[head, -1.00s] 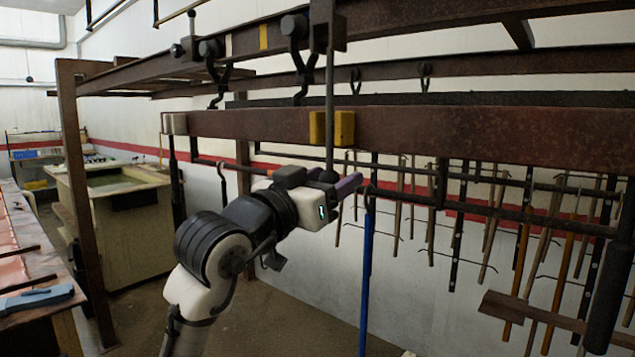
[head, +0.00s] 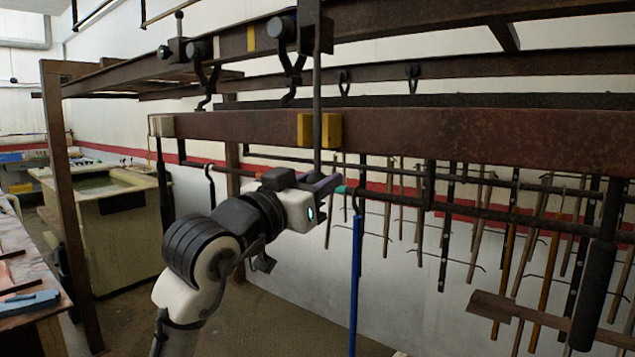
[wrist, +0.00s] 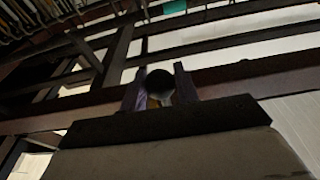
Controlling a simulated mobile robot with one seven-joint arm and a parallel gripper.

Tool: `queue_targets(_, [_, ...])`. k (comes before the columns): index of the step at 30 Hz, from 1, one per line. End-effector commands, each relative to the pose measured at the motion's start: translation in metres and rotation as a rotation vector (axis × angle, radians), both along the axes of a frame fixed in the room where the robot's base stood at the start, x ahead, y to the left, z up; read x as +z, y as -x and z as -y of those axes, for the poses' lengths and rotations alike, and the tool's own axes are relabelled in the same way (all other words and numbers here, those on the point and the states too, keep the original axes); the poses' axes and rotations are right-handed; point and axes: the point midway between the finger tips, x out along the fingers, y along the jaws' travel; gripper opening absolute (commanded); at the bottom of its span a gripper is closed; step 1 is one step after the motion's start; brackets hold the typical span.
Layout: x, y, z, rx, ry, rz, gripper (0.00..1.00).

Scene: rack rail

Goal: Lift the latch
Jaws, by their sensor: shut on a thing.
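The latch rod (head: 317,85) is a thin dark vertical bar hanging from a dark block (head: 315,28) on the upper rail. It passes in front of yellow blocks (head: 320,130) on the lower rusty beam. My gripper (head: 322,184) is at the rod's lower end, just below that beam. In the wrist view, a dark round knob (wrist: 160,83) sits between my gripper's two purple fingers (wrist: 160,92), which are shut on it. In the head view the knob is mostly hidden by my gripper. I cannot tell the latch's exact position.
Black hooks (head: 290,60) hang from the upper rail. The rusty beam (head: 450,138) runs across just above my arm. A blue rod (head: 355,280) hangs right of my gripper. Several tools hang on the right. A tub (head: 110,225) stands at the left. A teal piece (head: 342,189) shows beside the fingers.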

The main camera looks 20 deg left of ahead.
Motion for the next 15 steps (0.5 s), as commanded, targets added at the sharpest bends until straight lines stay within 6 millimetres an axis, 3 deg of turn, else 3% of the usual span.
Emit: queue_targets(15, [0.005,0.038,-0.014,0.001,0.000,0.003,0.18])
